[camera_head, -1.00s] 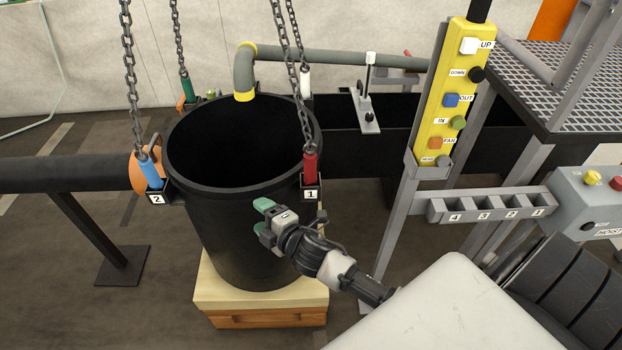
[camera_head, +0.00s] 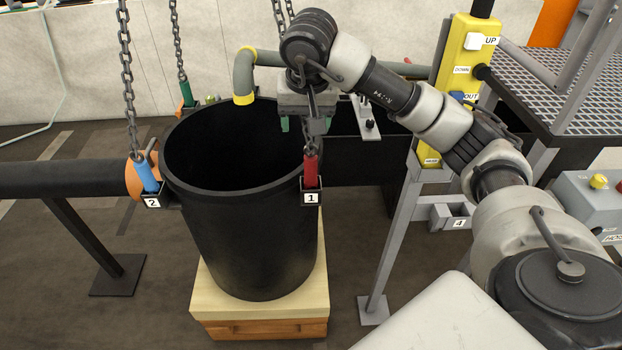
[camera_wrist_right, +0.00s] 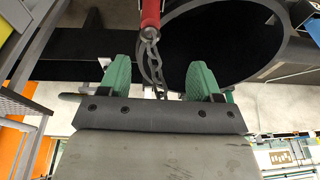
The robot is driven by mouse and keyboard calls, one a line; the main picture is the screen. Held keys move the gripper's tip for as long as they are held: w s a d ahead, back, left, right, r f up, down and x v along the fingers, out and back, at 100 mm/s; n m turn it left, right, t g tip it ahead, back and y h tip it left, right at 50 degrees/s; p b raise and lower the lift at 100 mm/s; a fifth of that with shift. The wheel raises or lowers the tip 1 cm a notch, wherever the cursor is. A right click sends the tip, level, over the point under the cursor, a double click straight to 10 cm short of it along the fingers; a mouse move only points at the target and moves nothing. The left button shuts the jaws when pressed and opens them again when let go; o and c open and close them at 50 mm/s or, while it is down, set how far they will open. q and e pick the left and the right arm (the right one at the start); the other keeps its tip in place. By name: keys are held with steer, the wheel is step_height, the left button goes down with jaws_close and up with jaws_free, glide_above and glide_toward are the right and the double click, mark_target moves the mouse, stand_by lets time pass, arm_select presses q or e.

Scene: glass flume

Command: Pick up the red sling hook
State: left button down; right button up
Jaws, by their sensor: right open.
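The red sling hook (camera_head: 311,170) hangs upright on its chain at the right rim of the black bucket (camera_head: 245,240), seated in the holder marked 1 (camera_head: 311,198). In the right wrist view, the two green fingers (camera_wrist_right: 160,80) stand open and apart. The chain (camera_wrist_right: 153,60) runs between them, and the red hook (camera_wrist_right: 150,14) shows beyond the fingertips at the top. The fingers are not closed on the hook. My left gripper is out of view.
A blue hook (camera_head: 147,176) sits at holder 2, a green hook (camera_head: 187,94) at the back rim, each on a chain. A grey pipe (camera_head: 243,72) bends over the bucket's back. The yellow control pendant (camera_head: 462,60) stands right. The bucket rests on a wooden block (camera_head: 258,312).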

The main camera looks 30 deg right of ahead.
mark_target(311, 144)
steer(key=x, duration=0.2)
steer(key=d+x, duration=0.1)
steer(key=x, duration=0.2)
steer(key=shift+r+p, duration=0.1)
steer(key=shift+p, duration=0.25)
steer(key=x, duration=0.1)
steer(key=p+x, duration=0.1)
steer(key=x, duration=0.2)
steer(key=shift+s+d+f, duration=0.2)
steer(key=shift+d+f, duration=0.05)
steer(key=shift+f, duration=0.1)
steer(key=shift+w+f, duration=0.1)
steer(key=shift+f, duration=0.3)
steer(key=shift+c, duration=0.2)
steer(key=shift+r, duration=0.1)
jaws_close()
